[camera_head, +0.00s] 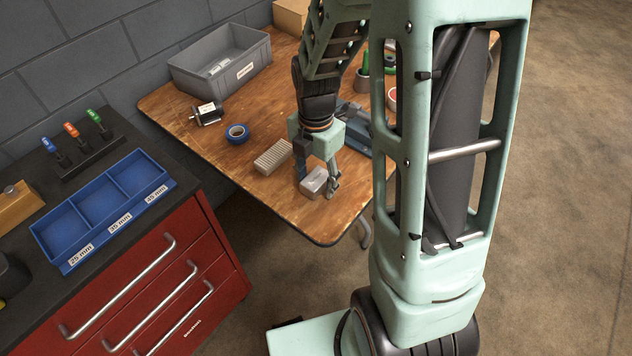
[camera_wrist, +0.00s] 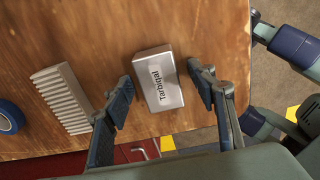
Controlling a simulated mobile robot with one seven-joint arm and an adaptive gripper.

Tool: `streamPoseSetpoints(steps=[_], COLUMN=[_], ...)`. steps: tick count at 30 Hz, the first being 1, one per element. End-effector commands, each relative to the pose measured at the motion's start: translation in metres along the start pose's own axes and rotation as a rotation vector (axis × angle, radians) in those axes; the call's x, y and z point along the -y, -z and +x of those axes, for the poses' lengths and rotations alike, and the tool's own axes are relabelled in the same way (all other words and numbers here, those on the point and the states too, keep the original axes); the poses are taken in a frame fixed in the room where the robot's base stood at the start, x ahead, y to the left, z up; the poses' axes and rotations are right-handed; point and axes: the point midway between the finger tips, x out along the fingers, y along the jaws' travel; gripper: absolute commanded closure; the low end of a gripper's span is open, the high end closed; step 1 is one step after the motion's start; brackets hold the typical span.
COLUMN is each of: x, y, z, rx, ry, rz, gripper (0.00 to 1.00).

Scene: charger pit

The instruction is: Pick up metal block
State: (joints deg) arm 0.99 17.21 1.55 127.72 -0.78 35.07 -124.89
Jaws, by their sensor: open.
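The metal block (camera_wrist: 158,80) is a silvery box with a label reading "Tarbiqal", lying on the wooden table near its front edge. It also shows in the head view (camera_head: 315,181), partly hidden by my gripper. My gripper (camera_wrist: 163,87) is open, with one finger on each side of the block and small gaps visible in the wrist view. In the head view my gripper (camera_head: 318,187) is low over the table at the block. Whether the fingertips reach below the block's top cannot be told.
A ribbed beige block (camera_head: 273,157) lies left of the metal block, with blue tape (camera_head: 237,133) beyond it. A grey bin (camera_head: 221,60) stands at the table's back. A red tool cabinet (camera_head: 165,285) bears a blue tray (camera_head: 66,222). The table edge is close in front.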

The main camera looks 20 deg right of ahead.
Motion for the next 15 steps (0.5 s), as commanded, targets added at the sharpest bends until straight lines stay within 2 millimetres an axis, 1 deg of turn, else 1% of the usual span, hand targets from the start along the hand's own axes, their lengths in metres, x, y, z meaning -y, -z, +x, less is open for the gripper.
streamPoseSetpoints(steps=[2,15], x=[0.0001,0.0001], y=[-0.0001,-0.0002], z=[-0.0003,-0.0006], rx=[0.0,0.0], ry=[0.0,0.0], rz=[0.0,0.001], gripper=[0.48,0.96])
